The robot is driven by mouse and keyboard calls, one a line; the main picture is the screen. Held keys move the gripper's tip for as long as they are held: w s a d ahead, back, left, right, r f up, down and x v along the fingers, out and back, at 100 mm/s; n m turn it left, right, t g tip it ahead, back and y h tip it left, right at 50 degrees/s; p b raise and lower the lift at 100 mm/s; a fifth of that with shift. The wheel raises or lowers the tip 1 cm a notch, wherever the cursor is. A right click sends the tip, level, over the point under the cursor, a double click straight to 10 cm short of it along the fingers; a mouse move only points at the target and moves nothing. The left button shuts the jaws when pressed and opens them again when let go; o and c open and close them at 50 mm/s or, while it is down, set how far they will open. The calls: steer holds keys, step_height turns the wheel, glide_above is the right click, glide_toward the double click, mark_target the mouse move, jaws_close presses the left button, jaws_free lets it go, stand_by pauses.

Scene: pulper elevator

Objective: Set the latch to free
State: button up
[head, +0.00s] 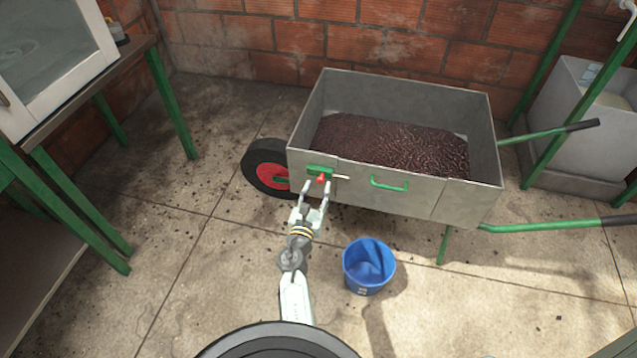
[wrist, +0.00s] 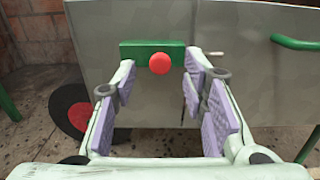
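The latch is on the near wall of a grey wheelbarrow bin (head: 420,195), toward its left end. It has a green plate (head: 318,171) with a red knob (head: 321,179) and a pale rod (head: 341,177) sticking out to the right. The red knob (wrist: 160,64) and green plate (wrist: 133,51) also show in the wrist view, with the rod (wrist: 216,53) at the right. My gripper (head: 315,188) is open in front of the latch. In the wrist view, its purple-padded fingers (wrist: 160,85) stand apart on either side of the knob. I cannot tell whether they touch anything.
A green handle (head: 389,184) is on the same wall, right of the latch. A blue bucket (head: 368,267) stands on the floor below. The bin holds dark red beans (head: 390,145). A green-legged table (head: 170,105) is at the left.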

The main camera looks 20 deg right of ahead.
steer(key=shift+x, duration=1.5)
steer(key=shift+c, duration=0.2)
jaws_close()
